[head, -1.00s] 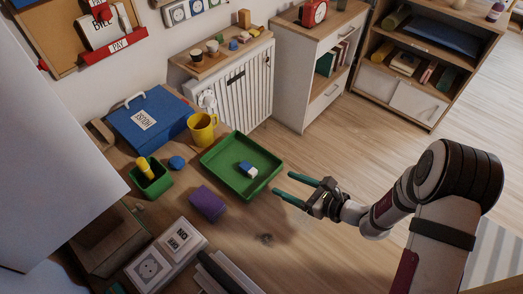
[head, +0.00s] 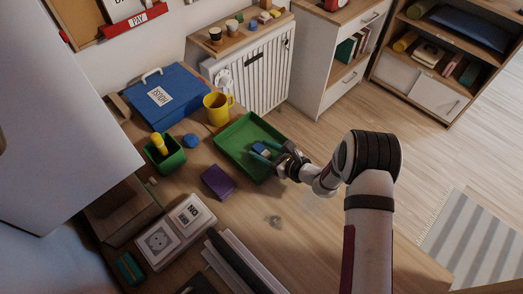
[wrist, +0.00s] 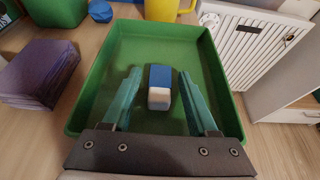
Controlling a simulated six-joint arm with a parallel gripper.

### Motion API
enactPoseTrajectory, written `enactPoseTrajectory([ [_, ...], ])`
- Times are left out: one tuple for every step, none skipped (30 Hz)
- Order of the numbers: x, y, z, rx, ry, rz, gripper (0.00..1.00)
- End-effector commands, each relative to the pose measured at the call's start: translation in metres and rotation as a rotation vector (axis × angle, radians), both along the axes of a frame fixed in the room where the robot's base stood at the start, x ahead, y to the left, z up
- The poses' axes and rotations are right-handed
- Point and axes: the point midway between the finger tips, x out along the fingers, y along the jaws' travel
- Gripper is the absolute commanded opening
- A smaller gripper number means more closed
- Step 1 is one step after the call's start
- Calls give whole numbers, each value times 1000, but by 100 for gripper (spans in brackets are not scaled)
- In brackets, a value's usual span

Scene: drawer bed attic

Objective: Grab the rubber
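The rubber (wrist: 159,88), a small block with a blue sleeve and a white end, lies in the green tray (wrist: 209,65). In the wrist view its white end faces my gripper. My gripper (wrist: 159,85) is open, with one teal finger on each side of the rubber and a gap between each finger and it. In the head view the gripper (head: 262,150) reaches over the tray (head: 237,132) from the right, and the rubber (head: 261,149) shows between the fingers. I cannot tell how high the fingertips are above the tray floor.
A purple block (head: 218,182) lies left of the tray. A yellow mug (head: 217,108) stands by its back left corner. A green pot (head: 165,155), a blue round piece (head: 191,140) and a blue case (head: 163,99) are further left. The radiator (head: 263,72) stands behind the tray.

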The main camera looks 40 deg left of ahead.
Motion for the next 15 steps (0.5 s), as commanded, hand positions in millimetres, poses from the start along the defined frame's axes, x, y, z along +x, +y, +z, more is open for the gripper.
enactPoseTrajectory([
  [0, 0, 0, 0, 0, 0, 48],
  [0, 0, 0, 0, 0, 0, 42],
  [0, 0, 0, 0, 0, 0, 35],
  [0, 0, 0, 0, 0, 0, 30],
  [0, 0, 0, 0, 0, 0, 24],
  [0, 0, 0, 0, 0, 0, 17],
  [0, 0, 0, 0, 0, 0, 12],
  [0, 0, 0, 0, 0, 0, 6],
  [0, 0, 0, 0, 0, 0, 0],
  [0, 0, 0, 0, 0, 0, 0],
  [0, 0, 0, 0, 0, 0, 0],
  [0, 0, 0, 0, 0, 0, 0],
  [0, 0, 0, 0, 0, 0, 0],
  [0, 0, 0, 0, 0, 0, 0],
  [0, 0, 0, 0, 0, 0, 0],
])
